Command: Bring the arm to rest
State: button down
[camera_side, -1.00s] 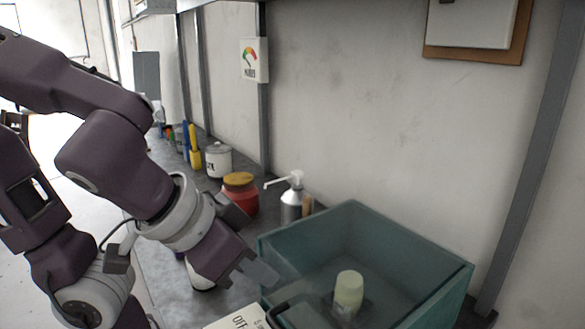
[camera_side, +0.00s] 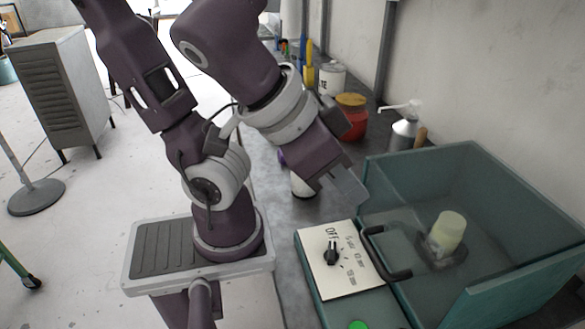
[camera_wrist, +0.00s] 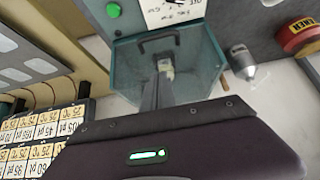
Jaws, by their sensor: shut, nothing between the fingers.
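My gripper (camera_side: 346,190) is shut and empty in the side view. A pale yellow-green capped cylinder (camera_side: 448,232) stands in the bin, apart from my gripper. It also shows in the wrist view (camera_wrist: 166,66), partly hidden by the fingers.
A control panel with a black knob (camera_side: 332,254), a green button (camera_side: 358,325) and a dark handle (camera_side: 385,258) adjoins the bin. A pump bottle (camera_side: 404,134), a red jar (camera_side: 353,122) and a white canister (camera_side: 331,79) stand behind.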

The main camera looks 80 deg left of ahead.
jog(key=s+r, duration=0.2)
jog(key=s, duration=0.8)
jog(key=w+a+f+g, duration=0.1)
jog(key=w+a+f, duration=0.1)
jog(key=w+a, duration=0.5)
jog(key=shift+w+g, duration=0.4)
jog(key=shift+w, duration=0.25)
dwell(0.3)
